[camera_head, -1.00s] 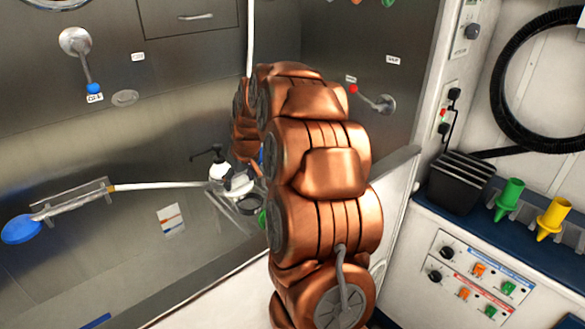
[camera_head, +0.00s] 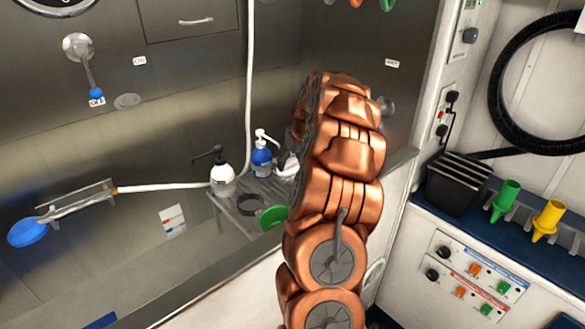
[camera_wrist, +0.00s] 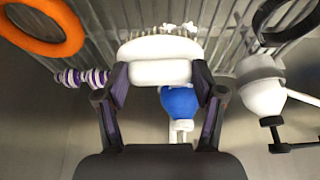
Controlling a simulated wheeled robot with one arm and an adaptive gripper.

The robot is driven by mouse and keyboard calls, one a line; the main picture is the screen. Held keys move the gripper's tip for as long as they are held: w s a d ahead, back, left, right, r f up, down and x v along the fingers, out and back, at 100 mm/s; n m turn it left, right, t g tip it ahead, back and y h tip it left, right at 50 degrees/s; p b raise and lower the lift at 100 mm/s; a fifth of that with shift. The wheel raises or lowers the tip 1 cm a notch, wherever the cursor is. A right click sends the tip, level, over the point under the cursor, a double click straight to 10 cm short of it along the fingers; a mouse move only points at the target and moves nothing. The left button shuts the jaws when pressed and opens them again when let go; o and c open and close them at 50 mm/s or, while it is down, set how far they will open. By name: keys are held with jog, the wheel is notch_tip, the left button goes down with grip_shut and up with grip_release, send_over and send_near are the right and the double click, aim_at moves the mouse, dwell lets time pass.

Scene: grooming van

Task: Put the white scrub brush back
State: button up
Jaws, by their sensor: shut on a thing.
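The white scrub brush (camera_wrist: 160,58) is between the fingertips of my gripper (camera_wrist: 159,78) in the wrist view. My gripper is shut on its smooth white body, and the pale bristles face the slatted shelf (camera_wrist: 215,22). I cannot tell whether the bristles touch the slats. In the head view my copper arm hides the gripper. A white shape (camera_head: 287,165) beside the arm there may be the brush, but it is mostly covered. The corner shelf (camera_head: 232,217) shows left of the arm.
A blue pump bottle (camera_head: 262,160) and a white bottle with a black spout (camera_head: 222,181) stand close by. A black ring (camera_head: 250,204), an orange ring (camera_wrist: 40,30) and a purple-and-white striped item (camera_wrist: 80,77) are near. A green disc (camera_head: 273,216) is at the shelf's front.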

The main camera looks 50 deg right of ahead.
aim_at(293, 167)
jog(key=shift+s+d+f, duration=0.15)
jog(key=shift+d, duration=0.2)
jog(key=shift+f, duration=1.6)
jog(key=shift+f, duration=0.2)
jog(key=o, duration=1.1)
jog(key=shift+r, duration=0.1)
jog(key=b+v, duration=0.1)
jog(key=v, duration=1.1)
jog(key=shift+a+r, duration=0.1)
jog(key=shift+r, duration=0.1)
